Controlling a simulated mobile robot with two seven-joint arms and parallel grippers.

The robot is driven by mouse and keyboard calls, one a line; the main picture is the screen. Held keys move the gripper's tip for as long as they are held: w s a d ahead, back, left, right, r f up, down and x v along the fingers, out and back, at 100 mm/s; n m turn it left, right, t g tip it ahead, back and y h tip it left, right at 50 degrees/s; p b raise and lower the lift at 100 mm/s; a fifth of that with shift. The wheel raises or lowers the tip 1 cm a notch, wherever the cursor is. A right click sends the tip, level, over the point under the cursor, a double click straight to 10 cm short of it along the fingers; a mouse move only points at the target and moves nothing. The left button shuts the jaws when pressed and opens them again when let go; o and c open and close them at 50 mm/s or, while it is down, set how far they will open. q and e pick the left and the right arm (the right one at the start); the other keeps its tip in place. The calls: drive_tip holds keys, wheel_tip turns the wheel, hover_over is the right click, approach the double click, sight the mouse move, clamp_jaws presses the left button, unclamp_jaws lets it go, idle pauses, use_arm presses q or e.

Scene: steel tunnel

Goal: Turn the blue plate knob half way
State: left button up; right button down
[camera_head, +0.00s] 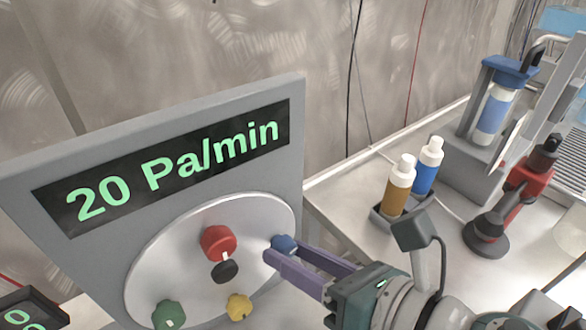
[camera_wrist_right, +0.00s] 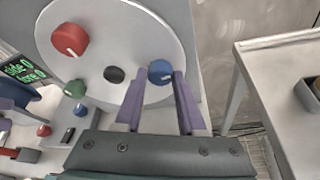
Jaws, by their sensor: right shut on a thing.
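The blue plate knob (camera_head: 284,243) is on the right side of a round metal plate (camera_head: 170,243), set in a grey panel. My right gripper (camera_head: 277,252) reaches it from the lower right, with its purple fingers shut on the knob. In the right wrist view the blue knob (camera_wrist_right: 160,72) shows a white mark and lies between the two fingertips (camera_wrist_right: 158,78). The fingers partly cover its sides.
Red (camera_head: 218,241), black (camera_head: 224,271), yellow (camera_head: 239,307) and green (camera_head: 168,315) knobs share the plate. The display (camera_head: 170,165) reads "20 Pa/min". A bench at right holds bottles (camera_head: 399,187), a blue-topped device (camera_head: 495,105) and a red-and-black tool (camera_head: 515,200).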

drive_tip(key=m+y+b, duration=0.1)
drive_tip(key=m+b, duration=0.1)
drive_tip(key=shift+f+m+g+y, duration=0.2)
drive_tip(key=shift+m+g+y, duration=0.1)
drive_tip(key=shift+m+y, duration=0.1)
drive_tip(key=shift+d+m+b, duration=0.1)
drive_tip(key=shift+m+b, duration=0.35)
drive_tip(key=shift+m, duration=0.05)
drive_tip(key=shift+r+y, duration=0.1)
drive_tip(key=shift+y, duration=0.2)
drive_tip(key=c, duration=0.5)
unclamp_jaws()
drive_tip(key=v, duration=0.9)
drive_tip(key=shift+s+d+r, duration=0.15)
drive_tip(key=shift+d+r, duration=0.05)
drive_tip(key=shift+d, duration=0.15)
